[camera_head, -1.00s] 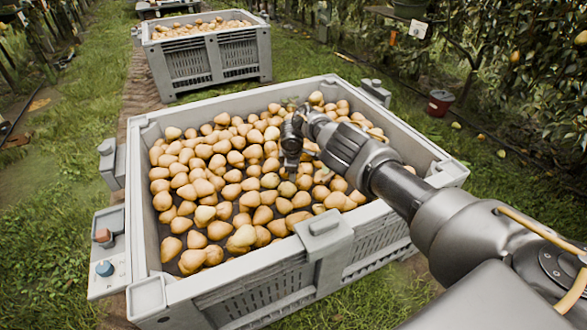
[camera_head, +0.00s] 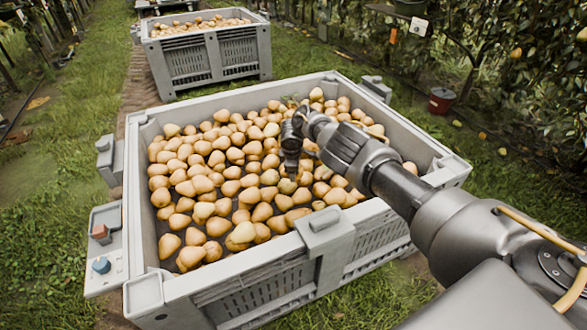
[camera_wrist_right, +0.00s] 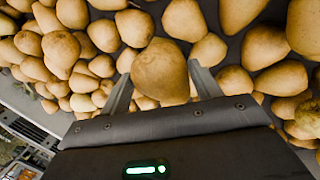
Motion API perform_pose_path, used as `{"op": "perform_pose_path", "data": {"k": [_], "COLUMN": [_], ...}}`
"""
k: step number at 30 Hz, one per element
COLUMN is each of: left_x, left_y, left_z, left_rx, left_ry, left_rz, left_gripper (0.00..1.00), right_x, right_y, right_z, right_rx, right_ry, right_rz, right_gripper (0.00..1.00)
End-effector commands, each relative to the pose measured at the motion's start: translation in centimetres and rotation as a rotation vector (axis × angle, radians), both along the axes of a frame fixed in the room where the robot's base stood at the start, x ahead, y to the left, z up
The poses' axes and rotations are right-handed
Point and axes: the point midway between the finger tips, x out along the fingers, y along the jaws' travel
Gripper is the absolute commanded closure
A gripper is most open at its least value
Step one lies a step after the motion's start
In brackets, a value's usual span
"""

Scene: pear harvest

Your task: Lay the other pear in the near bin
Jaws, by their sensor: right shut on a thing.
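The near bin (camera_head: 330,232) is a large grey slatted crate with many yellow-brown pears inside. My right gripper (camera_head: 290,172) reaches over the wall into the bin, with its fingers low among the pears. In the right wrist view, the right gripper (camera_wrist_right: 162,92) is shut on a pear (camera_wrist_right: 160,70), with one finger on each side of it. Other pears lie close around and beyond it. Whether the held pear touches the ones below cannot be told. My left gripper is not in view.
A second grey bin of pears (camera_head: 209,55) stands farther back on the grass. A red bucket (camera_head: 441,102) stands at right near the trees. Dark bare floor of the bin shows at its near left. The bin walls stand around my right gripper.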

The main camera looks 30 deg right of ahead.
Motion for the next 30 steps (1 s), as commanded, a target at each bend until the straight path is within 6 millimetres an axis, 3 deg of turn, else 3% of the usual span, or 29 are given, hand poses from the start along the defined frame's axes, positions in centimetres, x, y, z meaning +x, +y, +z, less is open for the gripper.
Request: {"op": "perform_pose_path", "data": {"k": [30], "left_x": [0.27], "left_y": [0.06], "left_z": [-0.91], "left_rx": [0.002], "left_ry": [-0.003], "left_rz": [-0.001], "left_gripper": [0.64], "right_x": [0.02], "right_y": [0.01], "right_z": [-0.81], "right_rx": [0.000], "right_ry": [0.000], "right_rz": [0.000], "right_gripper": [0.65]}}
